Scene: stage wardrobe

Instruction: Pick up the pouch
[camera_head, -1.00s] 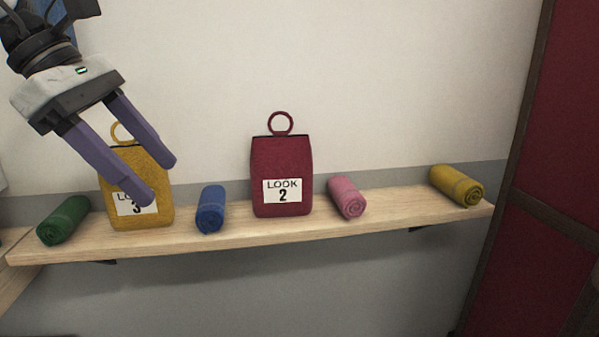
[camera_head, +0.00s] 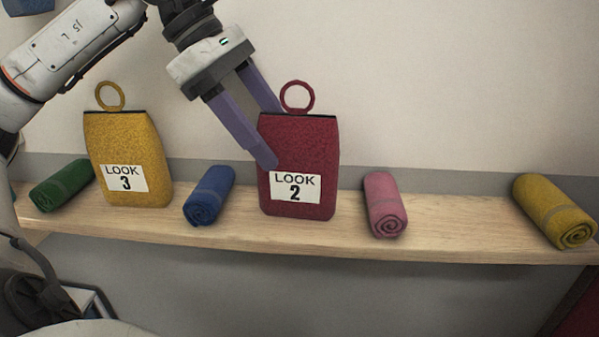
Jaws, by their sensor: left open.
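Two pouches stand upright on a wooden shelf. The dark red pouch (camera_head: 318,150), labelled LOOK 2, is near the middle and has a ring on top. The yellow pouch (camera_head: 128,185), labelled LOOK 3, stands to its left, also with a ring on top. My left gripper (camera_head: 274,138) is open and empty, pointing down at the upper left of the red pouch. Its near finger overlaps the red pouch's left edge in the picture; the far finger passes behind the pouch's top corner. I cannot tell whether they touch. My right gripper is not in view.
Rolled cloths lie along the shelf (camera_head: 250,238): green (camera_head: 62,185), blue (camera_head: 209,196), pink (camera_head: 385,205) and yellow (camera_head: 554,211). The wall rises close behind them. Bare shelf lies between the red pouch and the pink roll.

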